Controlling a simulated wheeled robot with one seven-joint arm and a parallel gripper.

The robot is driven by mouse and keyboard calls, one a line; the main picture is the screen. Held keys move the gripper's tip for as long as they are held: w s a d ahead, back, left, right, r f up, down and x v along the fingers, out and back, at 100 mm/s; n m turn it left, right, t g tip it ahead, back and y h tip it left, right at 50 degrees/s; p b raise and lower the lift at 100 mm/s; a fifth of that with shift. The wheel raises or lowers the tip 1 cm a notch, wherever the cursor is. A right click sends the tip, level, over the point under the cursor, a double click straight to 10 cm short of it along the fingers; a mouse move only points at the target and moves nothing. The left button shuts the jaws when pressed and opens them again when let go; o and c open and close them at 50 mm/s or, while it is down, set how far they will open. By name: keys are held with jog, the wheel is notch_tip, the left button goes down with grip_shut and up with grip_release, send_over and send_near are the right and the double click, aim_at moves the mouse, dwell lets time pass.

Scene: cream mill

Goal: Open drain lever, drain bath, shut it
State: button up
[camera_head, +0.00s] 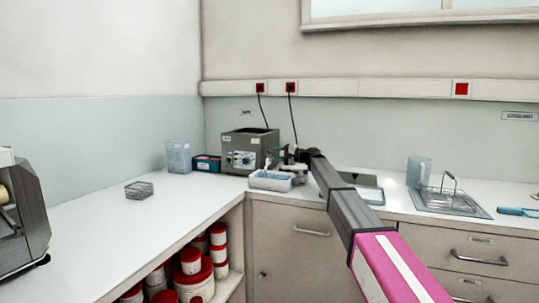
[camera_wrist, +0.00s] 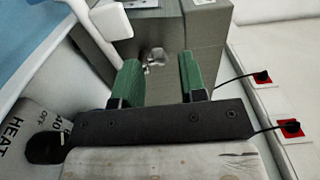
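The bath is a grey box (camera_head: 237,141) on the counter by the back wall; its grey side (camera_wrist: 205,40) fills the upper middle of the wrist view. A small silvery metal fitting (camera_wrist: 153,57), which looks like the drain lever or tap, sticks out from that side. I cannot tell its setting. My gripper (camera_wrist: 162,75) has two green fingers spread apart, with the fitting showing between and beyond them. Nothing is held. In the head view my gripper (camera_head: 288,158) is just right of the bath, small and partly hidden by my arm.
A white tray with blue inside (camera_head: 270,180) stands in front of the bath. A black knob (camera_wrist: 45,147) on a panel marked HEAT and OFF is near my gripper. Two cords run to red wall sockets (camera_wrist: 290,129).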

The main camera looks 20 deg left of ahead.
aim_at(272, 153)
jog(key=shift+w+a, duration=0.15)
jog(key=shift+a, duration=2.15)
grip_shut()
jog(key=shift+w+d+n+g, duration=0.15)
jog(key=shift+w+n+g, duration=0.1)
jog(key=shift+n+g, duration=0.55)
jog(key=shift+w+d+n+g, duration=0.15)
jog(key=shift+n+g, duration=0.25)
jog(key=shift+g, duration=0.7)
jog(key=shift+d+n+g+h, duration=0.2)
jog(key=shift+n+g+h, duration=0.2)
jog(key=shift+n+g, duration=0.85)
jog(key=shift+m+g, duration=0.25)
grip_release()
